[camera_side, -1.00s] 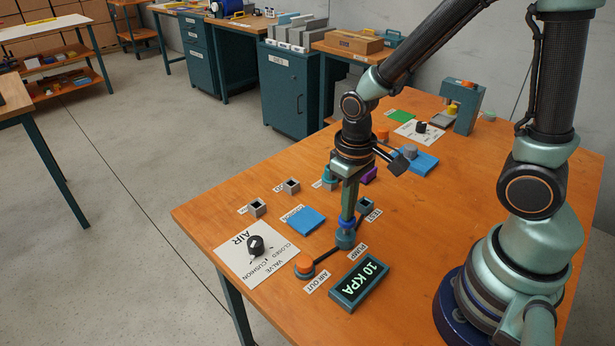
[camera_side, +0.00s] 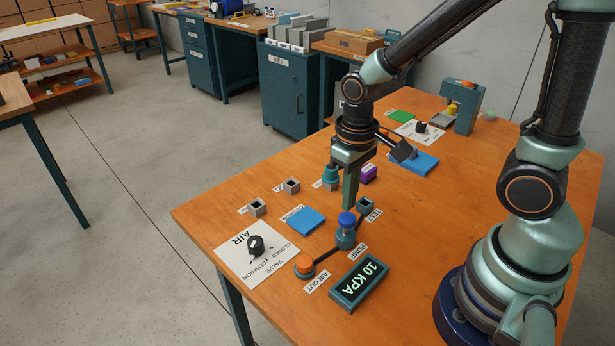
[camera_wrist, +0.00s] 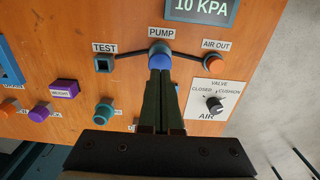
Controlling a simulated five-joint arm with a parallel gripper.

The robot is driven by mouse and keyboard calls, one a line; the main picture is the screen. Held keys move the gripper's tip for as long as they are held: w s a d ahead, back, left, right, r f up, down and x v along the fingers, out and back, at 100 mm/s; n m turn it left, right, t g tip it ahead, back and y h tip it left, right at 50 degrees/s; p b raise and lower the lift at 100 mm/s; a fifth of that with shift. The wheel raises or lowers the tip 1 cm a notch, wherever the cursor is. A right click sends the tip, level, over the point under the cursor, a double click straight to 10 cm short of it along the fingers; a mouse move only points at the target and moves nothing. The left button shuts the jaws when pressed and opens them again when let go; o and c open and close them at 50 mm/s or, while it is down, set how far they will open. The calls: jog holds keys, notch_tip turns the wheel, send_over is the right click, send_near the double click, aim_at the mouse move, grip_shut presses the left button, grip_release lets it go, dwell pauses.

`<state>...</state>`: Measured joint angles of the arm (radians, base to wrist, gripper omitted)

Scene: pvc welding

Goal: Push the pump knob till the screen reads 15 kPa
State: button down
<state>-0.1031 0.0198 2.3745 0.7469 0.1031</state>
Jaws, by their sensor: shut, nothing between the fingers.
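The blue pump knob (camera_side: 346,219) stands raised on its teal base beside the PUMP label, and it also shows in the wrist view (camera_wrist: 160,60). The screen (camera_side: 359,283) reads 10 KPA; its lower part shows at the top of the wrist view (camera_wrist: 201,9). My gripper (camera_side: 350,206) is shut and empty. Its fingertips are just above the knob in the side view. In the wrist view the fingers (camera_wrist: 161,75) overlap the knob's near edge, and whether they touch it is hard to tell.
The orange AIR OUT button (camera_side: 304,264) and the AIR valve dial (camera_side: 256,245) are left of the pump. The TEST socket (camera_side: 365,206) is behind it. A blue pad (camera_side: 306,221) and small grey sockets (camera_side: 292,186) lie nearby. Bare wood lies right of the screen.

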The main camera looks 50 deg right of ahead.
aim_at(347, 218)
dwell(0.8)
notch_tip(347, 218, up, 5)
jog(key=shift+f, duration=3)
jog(key=shift+f, duration=0.1)
jog(key=shift+f, duration=2.05)
jog(key=shift+r, duration=2.7)
